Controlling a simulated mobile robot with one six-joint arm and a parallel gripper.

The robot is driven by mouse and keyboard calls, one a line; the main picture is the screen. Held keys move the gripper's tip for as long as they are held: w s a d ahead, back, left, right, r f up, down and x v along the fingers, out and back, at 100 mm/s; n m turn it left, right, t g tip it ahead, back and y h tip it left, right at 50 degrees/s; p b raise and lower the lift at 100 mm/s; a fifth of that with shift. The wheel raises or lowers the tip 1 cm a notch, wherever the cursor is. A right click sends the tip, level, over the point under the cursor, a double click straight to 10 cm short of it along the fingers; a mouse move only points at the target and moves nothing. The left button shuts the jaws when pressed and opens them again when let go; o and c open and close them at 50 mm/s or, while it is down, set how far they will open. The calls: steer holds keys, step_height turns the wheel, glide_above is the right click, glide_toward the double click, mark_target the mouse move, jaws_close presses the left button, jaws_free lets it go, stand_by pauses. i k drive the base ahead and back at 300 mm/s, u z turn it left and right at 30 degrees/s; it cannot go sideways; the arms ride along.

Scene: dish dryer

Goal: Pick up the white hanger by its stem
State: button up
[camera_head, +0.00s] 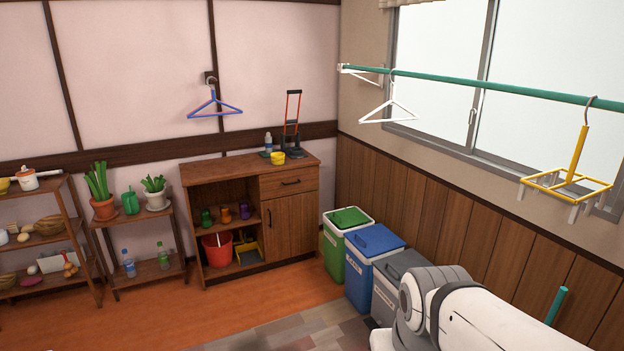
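The white hanger (390,104) hangs by its hook from the green rod (470,84), near the rod's wall end and in front of the window. Its stem rises from the triangular body to the rod. My arm shows at the bottom right, well below and to the right of the hanger. My gripper is outside the picture, so its fingers cannot be seen.
A yellow clip hanger (568,184) hangs farther right on the rod. A blue hanger (214,106) hangs on the back wall. Green (345,240), blue (374,264) and grey (400,275) bins line the right wall. A wooden cabinet (290,222) stands behind. The air around the white hanger looks clear.

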mark_target(392, 99)
steer(key=i, duration=0.5)
steer(key=u, duration=0.35)
steer(key=i, duration=2.9)
steer(key=z, duration=3.05)
